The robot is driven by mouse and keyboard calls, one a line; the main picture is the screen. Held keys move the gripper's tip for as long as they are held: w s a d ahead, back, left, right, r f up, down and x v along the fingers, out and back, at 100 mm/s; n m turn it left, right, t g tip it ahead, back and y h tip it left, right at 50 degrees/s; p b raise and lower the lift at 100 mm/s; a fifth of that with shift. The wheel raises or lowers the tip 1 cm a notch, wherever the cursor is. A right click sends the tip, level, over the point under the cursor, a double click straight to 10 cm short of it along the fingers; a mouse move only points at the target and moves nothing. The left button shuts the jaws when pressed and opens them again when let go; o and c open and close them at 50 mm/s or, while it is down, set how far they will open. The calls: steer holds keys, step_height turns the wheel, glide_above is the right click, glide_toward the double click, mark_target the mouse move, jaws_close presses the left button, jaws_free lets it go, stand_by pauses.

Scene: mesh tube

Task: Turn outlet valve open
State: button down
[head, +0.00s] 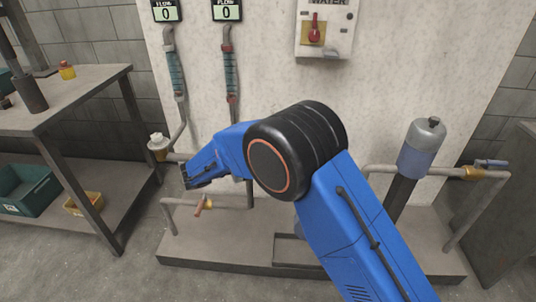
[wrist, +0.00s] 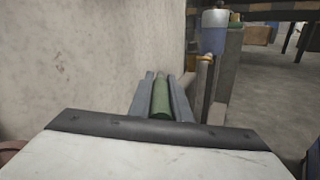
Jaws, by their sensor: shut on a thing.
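My gripper (head: 187,174) is at the lower left of the wall panel, near the pipes, at the end of my blue arm. In the wrist view its two grey fingers (wrist: 160,82) are shut on a long green handle (wrist: 160,100), with one finger along each side. The green handle is hidden in the head view, so I cannot tell which valve it belongs to. A valve with an orange-red handle (head: 201,205) is on the low pipe just below my gripper. Another valve with a brass body and blue-grey handle (head: 490,163) is at the far right.
Two flow displays (head: 166,11) read 0. A water switch box (head: 327,28) has a red knob. A tank with bluish liquid (head: 422,150) stands right of my arm and shows in the wrist view (wrist: 215,35). A workbench (head: 85,90) is at left.

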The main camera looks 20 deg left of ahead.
steer(key=c, duration=1.6)
jaws_free()
steer(key=shift+c, duration=0.2)
steer(key=v, duration=1.7)
steer(key=shift+s, duration=0.15)
steer(key=shift+a, duration=0.1)
steer(key=shift+c, duration=0.6)
